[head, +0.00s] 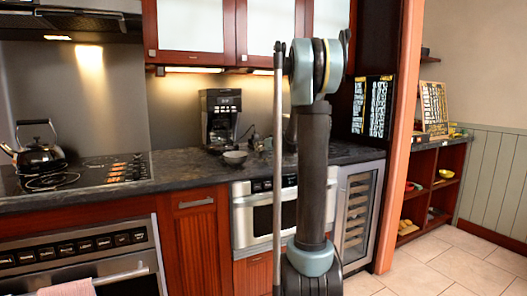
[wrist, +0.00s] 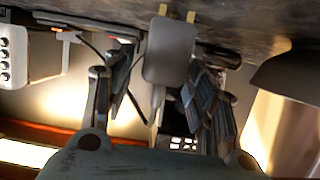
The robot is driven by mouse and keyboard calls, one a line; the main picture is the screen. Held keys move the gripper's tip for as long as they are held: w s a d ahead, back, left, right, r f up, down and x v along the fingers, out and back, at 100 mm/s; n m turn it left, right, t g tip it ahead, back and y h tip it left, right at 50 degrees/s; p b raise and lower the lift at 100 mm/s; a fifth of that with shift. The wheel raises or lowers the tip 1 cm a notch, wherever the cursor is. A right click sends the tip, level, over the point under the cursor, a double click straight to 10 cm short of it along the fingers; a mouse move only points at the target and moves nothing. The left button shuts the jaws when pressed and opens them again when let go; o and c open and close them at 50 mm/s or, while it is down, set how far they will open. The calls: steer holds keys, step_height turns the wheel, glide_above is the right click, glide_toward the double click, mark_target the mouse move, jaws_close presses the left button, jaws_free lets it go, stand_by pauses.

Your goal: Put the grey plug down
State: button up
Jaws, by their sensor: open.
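The grey plug (wrist: 170,52) shows in the wrist view with two brass prongs pointing to the top of the picture. Its narrower tail runs down between the fingers of my gripper (wrist: 160,85). The fingers are spread, one on each side of the plug, with visible gaps. The plug's prong end overlaps the dark countertop (wrist: 225,18); I cannot tell whether it rests on it. In the head view my own arm stands in front, and I cannot make out the gripper or plug there.
The wrist view looks inverted. A dark bowl (wrist: 290,75) is close at its right. A light box with knobs (wrist: 14,55) is at its left. In the head view, a coffee maker (head: 220,116), small bowl (head: 235,157) and kettle (head: 38,157) stand along the dark counter (head: 185,172).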

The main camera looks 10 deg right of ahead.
steer(key=shift+s, duration=0.1)
steer(key=v, duration=1.2)
steer(key=s+a+f+g, duration=0.3)
steer(key=s+a+f, duration=0.15)
steer(key=s, duration=0.55)
steer(key=s+a+f+g, duration=0.35)
steer(key=s+f, duration=0.25)
steer(key=s, duration=0.5)
steer(key=s+d+f+m+g+h, duration=0.1)
steer(key=s+d+f+g+h, duration=0.1)
steer(key=s+f, duration=0.6)
steer(key=s+d+f+m+g+h, duration=0.2)
steer(key=s+f, duration=0.5)
steer(key=s, duration=0.9)
steer(key=shift+s+d+f+g, duration=0.25)
steer(key=shift+s+f+g, duration=0.1)
steer(key=shift+f+g, duration=0.1)
steer(key=shift+o, duration=0.5)
